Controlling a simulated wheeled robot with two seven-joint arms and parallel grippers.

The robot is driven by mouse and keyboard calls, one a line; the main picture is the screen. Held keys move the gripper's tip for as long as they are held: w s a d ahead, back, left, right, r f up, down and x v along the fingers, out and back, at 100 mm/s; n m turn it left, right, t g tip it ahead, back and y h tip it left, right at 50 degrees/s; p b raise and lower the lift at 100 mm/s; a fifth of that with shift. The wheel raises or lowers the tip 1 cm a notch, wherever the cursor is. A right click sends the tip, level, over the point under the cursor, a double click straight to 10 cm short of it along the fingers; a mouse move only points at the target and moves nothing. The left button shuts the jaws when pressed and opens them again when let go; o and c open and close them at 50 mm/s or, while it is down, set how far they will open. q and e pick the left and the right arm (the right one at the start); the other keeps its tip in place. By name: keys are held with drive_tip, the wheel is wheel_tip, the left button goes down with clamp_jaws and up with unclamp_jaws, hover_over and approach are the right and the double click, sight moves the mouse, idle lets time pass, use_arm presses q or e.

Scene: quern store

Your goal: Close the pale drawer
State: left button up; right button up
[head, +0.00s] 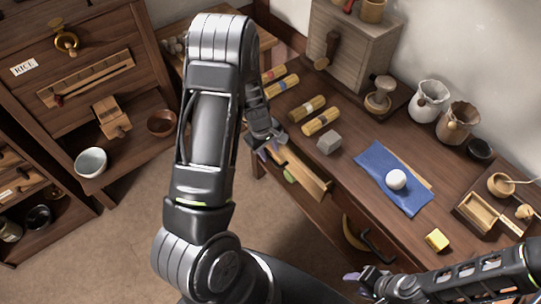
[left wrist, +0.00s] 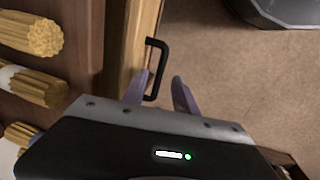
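The pale drawer (head: 308,180) stands partly out of the front of the dark wooden bench, below its top. In the left wrist view its pale wood (left wrist: 140,40) runs up beside a black bracket handle (left wrist: 161,65). My left gripper (head: 268,150) is at the drawer's far end in the head view, where it hides the handle. In the left wrist view its two purple fingers (left wrist: 160,94) are apart, with the handle's bar between them; I cannot tell if they touch it. My right gripper (head: 361,284) is low at the front right, empty, fingers apart.
The bench top (head: 345,180) bears several yellow bundles (head: 321,121), a grey block (head: 329,143), a blue cloth (head: 380,178) with a white ball, and a yellow block (head: 437,240). A dark shelf unit (head: 130,160) stands left. Bare floor (head: 130,230) lies between.

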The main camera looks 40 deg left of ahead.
sight(271, 158)
use_arm(q)
drive_tip(key=shift+w+d+f, duration=0.1)
drive_tip(key=shift+w+f, duration=0.1)
drive_tip(key=shift+f, duration=0.75)
drive_tip(key=shift+w+f, duration=0.15)
drive_tip(key=shift+f, duration=0.75)
clamp_jaws()
